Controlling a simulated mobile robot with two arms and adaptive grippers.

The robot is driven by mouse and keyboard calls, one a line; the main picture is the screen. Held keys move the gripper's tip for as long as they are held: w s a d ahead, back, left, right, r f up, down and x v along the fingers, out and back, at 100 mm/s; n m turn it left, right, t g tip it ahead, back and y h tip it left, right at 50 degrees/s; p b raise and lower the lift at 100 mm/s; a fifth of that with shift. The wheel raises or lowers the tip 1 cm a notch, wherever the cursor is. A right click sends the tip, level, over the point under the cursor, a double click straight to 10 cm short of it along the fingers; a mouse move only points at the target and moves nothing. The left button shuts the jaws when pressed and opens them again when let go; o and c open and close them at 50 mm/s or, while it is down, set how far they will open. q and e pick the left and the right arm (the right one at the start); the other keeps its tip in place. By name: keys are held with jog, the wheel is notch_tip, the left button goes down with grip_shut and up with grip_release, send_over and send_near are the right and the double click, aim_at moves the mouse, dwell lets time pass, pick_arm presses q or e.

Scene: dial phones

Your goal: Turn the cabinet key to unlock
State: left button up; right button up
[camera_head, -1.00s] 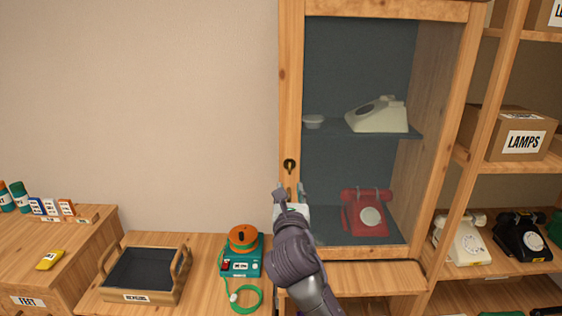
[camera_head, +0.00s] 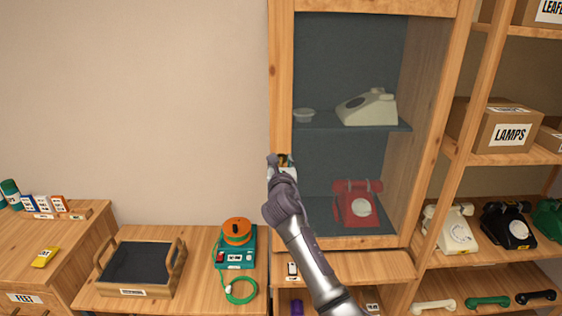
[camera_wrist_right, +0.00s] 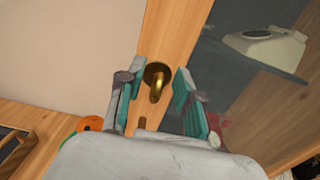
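The wooden cabinet (camera_head: 281,70) has a glass door with a brass key (camera_wrist_right: 156,88) in its lock on the left door frame. The key also shows in the head view, mostly hidden behind my gripper. My right gripper (camera_head: 280,161) is at the lock. In the right wrist view its two teal-padded fingers (camera_wrist_right: 156,100) are apart, one on each side of the key, with gaps to it on both sides. The door looks shut. My left gripper is in neither view.
Behind the glass stand a cream phone (camera_head: 368,107) and a red phone (camera_head: 356,205). Shelves on the right hold more phones and a LAMPS box (camera_head: 500,128). A dark tray (camera_head: 140,268) and a teal device with an orange top (camera_head: 236,246) stand on the left bench.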

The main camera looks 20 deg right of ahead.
jog(key=shift+c, duration=0.2)
grip_shut()
jog(key=shift+m, duration=0.3)
jog(key=shift+s+d+m, duration=0.1)
jog(key=shift+d+m, duration=0.1)
jog(key=shift+m, duration=1)
jog(key=m, duration=0.3)
jog(key=shift+d+f+m, duration=0.2)
jog(key=shift+m, duration=0.2)
jog(key=m, duration=0.1)
jog(key=m+b, duration=0.1)
jog(key=m, duration=0.1)
jog(key=m+b, duration=0.1)
jog(key=m, duration=0.1)
jog(key=shift+s+d+f, duration=0.1)
jog(key=shift+d+f, duration=0.05)
jog(key=shift+f, duration=0.1)
jog(key=m+b, duration=0.1)
jog(key=m, duration=0.3)
jog(key=m+b, duration=0.1)
jog(key=m, duration=0.1)
jog(key=shift+d+f+b, duration=0.1)
jog(key=shift+f+b, duration=0.15)
jog(key=shift+b, duration=0.1)
